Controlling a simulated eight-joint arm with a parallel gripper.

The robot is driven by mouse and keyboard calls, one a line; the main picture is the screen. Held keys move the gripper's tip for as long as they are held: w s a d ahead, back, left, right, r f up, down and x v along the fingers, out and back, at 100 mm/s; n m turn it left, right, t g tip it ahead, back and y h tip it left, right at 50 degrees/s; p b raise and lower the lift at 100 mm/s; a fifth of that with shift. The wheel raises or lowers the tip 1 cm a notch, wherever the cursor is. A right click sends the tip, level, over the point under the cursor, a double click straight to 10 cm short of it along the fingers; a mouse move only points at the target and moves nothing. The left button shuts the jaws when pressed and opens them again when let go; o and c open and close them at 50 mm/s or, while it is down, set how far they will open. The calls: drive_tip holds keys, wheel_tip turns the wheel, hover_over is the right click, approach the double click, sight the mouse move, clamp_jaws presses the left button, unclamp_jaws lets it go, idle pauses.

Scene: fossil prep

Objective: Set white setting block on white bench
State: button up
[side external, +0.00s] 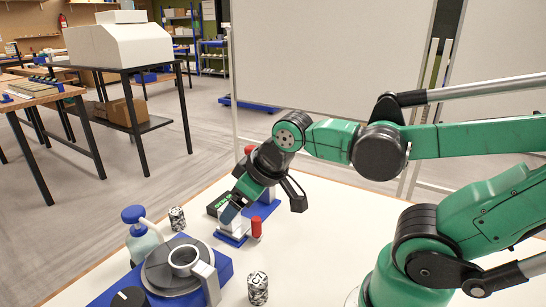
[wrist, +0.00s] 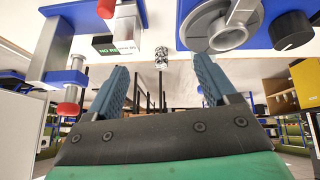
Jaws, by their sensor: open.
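The white bench (side external: 330,222) fills the lower middle of the side view. My gripper (side external: 231,212) is low over it beside a blue clamp with red handles (side external: 256,227). In the wrist view my gripper (wrist: 166,78) has its two blue fingers wide apart, with nothing between them. A pale block-like piece (side external: 237,227) shows at the clamp, partly behind my fingers. I cannot tell whether it is the white setting block or part of the clamp. No other white block stands out clearly.
A blue device with a round grey top (side external: 172,268), a spray bottle (side external: 141,238) and two patterned cylinders (side external: 177,219) (side external: 258,288) stand on the bench. The bench's middle right is clear.

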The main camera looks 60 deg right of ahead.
drive_tip(key=shift+o, duration=0.4)
drive_tip(key=shift+s+a+m+t, duration=0.2)
drive_tip(key=shift+s+m+t, duration=0.1)
drive_tip(key=shift+m, duration=0.3)
drive_tip(key=n+g+h, duration=0.4)
drive_tip(key=n+h, duration=0.2)
drive_tip(key=n, duration=0.5)
approach(237, 222)
drive_tip(key=w+d+r, duration=0.2)
drive_tip(key=w+f+n+h, duration=0.1)
drive_tip(key=n, duration=0.1)
drive_tip(key=f+n+g+h, duration=0.1)
drive_tip(key=n+h, duration=0.1)
drive_tip(key=w+f+n+h, duration=0.1)
drive_tip(key=h, duration=0.1)
drive_tip(key=shift+w+d+f+n+g, duration=0.2)
drive_tip(key=shift+w+f+n+g, duration=0.1)
drive_tip(key=shift+f+n+g, duration=0.1)
wheel_tip(237, 222, down, 2)
drive_tip(key=shift+s+a+n+g+h, duration=0.2)
drive_tip(key=shift+n+g+h, duration=0.1)
drive_tip(key=shift+n+h, duration=0.65)
drive_tip(key=shift+x, duration=2.85)
